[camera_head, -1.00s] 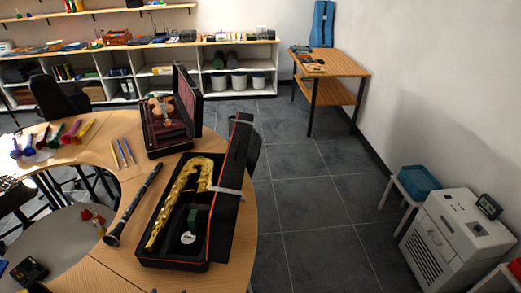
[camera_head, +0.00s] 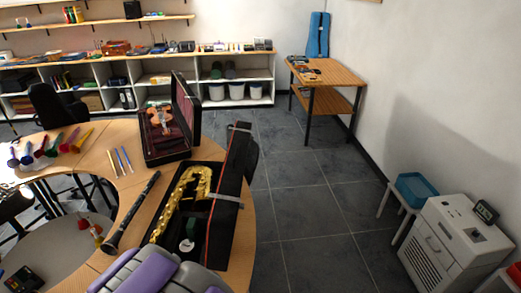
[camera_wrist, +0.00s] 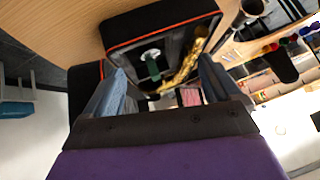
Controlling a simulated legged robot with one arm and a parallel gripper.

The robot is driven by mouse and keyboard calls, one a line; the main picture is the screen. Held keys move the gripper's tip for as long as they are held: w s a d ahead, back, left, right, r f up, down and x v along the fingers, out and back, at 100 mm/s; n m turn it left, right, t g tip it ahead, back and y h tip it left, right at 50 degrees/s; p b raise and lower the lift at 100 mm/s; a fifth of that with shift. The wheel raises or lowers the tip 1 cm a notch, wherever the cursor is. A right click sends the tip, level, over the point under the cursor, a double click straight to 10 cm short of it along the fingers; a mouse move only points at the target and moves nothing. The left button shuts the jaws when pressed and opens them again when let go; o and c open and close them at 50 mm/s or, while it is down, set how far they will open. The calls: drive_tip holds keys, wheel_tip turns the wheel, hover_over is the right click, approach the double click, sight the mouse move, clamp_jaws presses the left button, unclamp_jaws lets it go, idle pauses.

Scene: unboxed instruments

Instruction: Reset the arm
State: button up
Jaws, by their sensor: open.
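My purple and grey arm (camera_head: 160,276) rises at the bottom of the head view, just in front of the open saxophone case (camera_head: 158,258). My gripper (camera_wrist: 163,84) shows in the wrist view with its two blue-grey fingers spread wide and nothing between them. Beyond the fingers lies the black case (camera_wrist: 112,33) with red edging, with the gold saxophone (camera_wrist: 186,68) inside. The saxophone also shows in the head view (camera_head: 181,196). My gripper's fingers are hidden in the head view, and their distance to the case cannot be told.
A black clarinet (camera_head: 132,212) lies left of the case on the curved table (camera_head: 95,262). An open violin case (camera_head: 165,150) stands behind. A blue bin (camera_head: 416,188) and white cabinet (camera_head: 455,245) stand at right. The tiled floor (camera_head: 310,215) between is clear.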

drive_tip(key=s+d+r+n+g+y, duration=0.1)
drive_tip(key=d+r+g, duration=0.2)
drive_tip(key=d+r, duration=0.55)
drive_tip(key=s+d+r+g, duration=0.2)
drive_tip(key=d+r, duration=0.5)
drive_tip(key=d, duration=0.3)
drive_tip(key=s+d+r+g+h, duration=0.2)
drive_tip(key=s+d+r, duration=0.1)
drive_tip(key=s+d, duration=0.8)
drive_tip(key=s+d+r+g+h+b, duration=0.1)
drive_tip(key=s+d+r+g, duration=0.2)
drive_tip(key=s+d, duration=0.8)
drive_tip(key=d, duration=0.3)
drive_tip(key=shift+d+m+h, duration=0.15)
drive_tip(key=shift+m+h, duration=0.15)
drive_tip(key=shift+h, duration=0.1)
drive_tip(key=shift+w, duration=0.1)
drive_tip(key=shift+c, duration=0.3)
